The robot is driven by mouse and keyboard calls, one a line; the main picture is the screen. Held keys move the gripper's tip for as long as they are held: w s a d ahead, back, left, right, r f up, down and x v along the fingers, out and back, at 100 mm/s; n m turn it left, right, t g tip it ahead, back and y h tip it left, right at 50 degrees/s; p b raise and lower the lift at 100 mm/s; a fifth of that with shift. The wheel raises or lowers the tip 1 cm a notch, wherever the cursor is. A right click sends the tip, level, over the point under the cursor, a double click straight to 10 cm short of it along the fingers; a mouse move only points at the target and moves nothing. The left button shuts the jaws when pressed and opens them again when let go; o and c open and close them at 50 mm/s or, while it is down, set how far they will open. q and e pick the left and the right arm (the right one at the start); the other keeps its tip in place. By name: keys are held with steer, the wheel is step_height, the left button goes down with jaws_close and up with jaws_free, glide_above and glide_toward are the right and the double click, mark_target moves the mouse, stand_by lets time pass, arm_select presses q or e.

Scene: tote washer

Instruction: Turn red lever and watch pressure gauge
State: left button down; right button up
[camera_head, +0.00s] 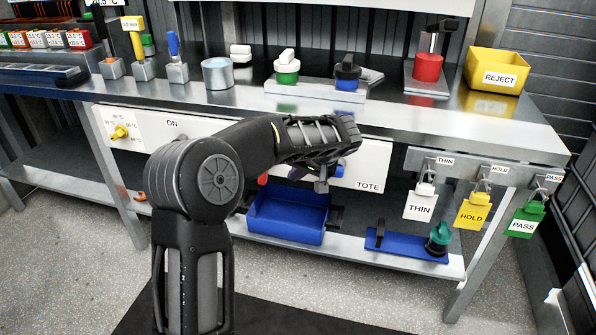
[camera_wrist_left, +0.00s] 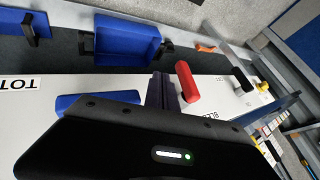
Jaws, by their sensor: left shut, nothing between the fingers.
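The red lever (camera_wrist_left: 187,82) stands out from the white front panel in the left wrist view. In the head view only a small red part of it (camera_head: 263,179) shows below my left forearm. My left gripper (camera_head: 321,185) is in front of the panel under the bench top. Its fingers (camera_wrist_left: 161,90) are shut and empty, just left of the red lever in the wrist view, with a narrow gap seen between them. Whether they touch cannot be told. No pressure gauge can be made out; my arm hides part of the panel. My right gripper is not in view.
A blue handle (camera_head: 338,169) sits on the panel by the TOTE label. A blue tote (camera_head: 290,215) is on the lower shelf. A yellow knob (camera_head: 120,131) is at the panel's left. THIN, HOLD and PASS tags (camera_head: 473,211) hang at right.

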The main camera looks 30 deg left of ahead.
arm_select(q)
steer(key=a+f, duration=0.3)
steer(key=a, duration=0.4)
steer(key=shift+f, duration=0.35)
steer(key=shift+a+f, duration=0.1)
